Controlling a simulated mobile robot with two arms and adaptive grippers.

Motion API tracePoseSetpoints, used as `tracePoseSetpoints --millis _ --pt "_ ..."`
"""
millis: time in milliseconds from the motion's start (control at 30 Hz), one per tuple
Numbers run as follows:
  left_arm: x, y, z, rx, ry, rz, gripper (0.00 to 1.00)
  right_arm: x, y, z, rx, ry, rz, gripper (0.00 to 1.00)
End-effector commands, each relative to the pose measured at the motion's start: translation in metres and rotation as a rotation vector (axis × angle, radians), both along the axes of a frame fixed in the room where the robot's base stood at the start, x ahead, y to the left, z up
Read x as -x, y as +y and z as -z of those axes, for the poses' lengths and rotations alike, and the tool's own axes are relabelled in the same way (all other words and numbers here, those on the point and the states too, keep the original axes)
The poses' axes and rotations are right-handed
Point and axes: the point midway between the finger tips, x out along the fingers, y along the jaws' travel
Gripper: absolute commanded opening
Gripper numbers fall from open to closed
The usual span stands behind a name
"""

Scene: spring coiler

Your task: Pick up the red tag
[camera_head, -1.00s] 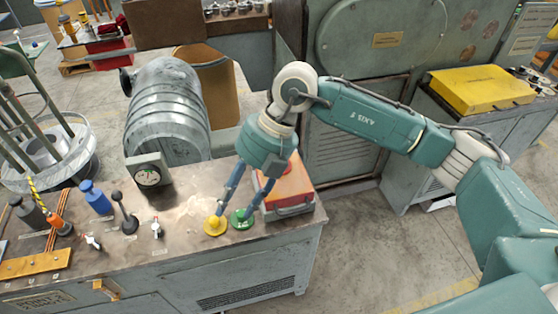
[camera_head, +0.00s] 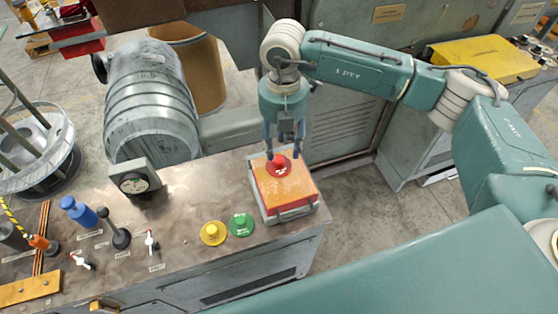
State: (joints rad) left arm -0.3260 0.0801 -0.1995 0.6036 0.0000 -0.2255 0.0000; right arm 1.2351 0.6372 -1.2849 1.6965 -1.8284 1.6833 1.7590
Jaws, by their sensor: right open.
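The red tag (camera_head: 279,166) is a round red piece with a knob, lying on the orange top of a grey-based box (camera_head: 287,190) at the right end of the bench. My right gripper (camera_head: 284,154) points down directly over the red tag, its blue fingers open on either side of the knob. I cannot tell whether the fingers touch it. A yellow tag (camera_head: 213,233) and a green tag (camera_head: 242,225) of similar shape lie on the bench just left of the box. My left gripper is not in view.
The bench top (camera_head: 185,205) carries a dial gauge (camera_head: 134,182), a blue-capped lever (camera_head: 79,211), a black lever (camera_head: 115,230) and small white-handled switches (camera_head: 151,241) to the left. A large grey ribbed drum (camera_head: 150,100) stands behind.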

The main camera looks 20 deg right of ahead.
Motion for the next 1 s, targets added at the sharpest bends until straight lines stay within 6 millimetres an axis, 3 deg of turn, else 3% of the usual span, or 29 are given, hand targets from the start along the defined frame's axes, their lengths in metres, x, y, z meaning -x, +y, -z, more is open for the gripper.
tracePoseSetpoints --millis 100,300,400,700,900,1000 --pt "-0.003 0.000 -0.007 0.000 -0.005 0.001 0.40 0.000 0.002 0.006 -0.001 0.002 -0.001 0.44" --pt "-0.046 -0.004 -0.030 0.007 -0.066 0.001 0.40 -0.004 0.007 0.035 -0.001 0.004 0.000 0.44" --pt "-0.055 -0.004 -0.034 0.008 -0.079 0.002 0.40 -0.004 0.006 0.048 -0.001 0.002 0.000 0.44" --pt "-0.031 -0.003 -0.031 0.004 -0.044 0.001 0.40 -0.005 0.007 0.055 -0.001 0.000 -0.002 0.44" --pt "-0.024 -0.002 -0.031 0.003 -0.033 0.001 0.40 -0.005 0.007 0.054 -0.001 0.000 -0.002 0.04" --pt "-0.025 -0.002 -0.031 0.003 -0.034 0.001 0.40 -0.005 0.007 0.054 -0.002 -0.001 -0.002 0.00"
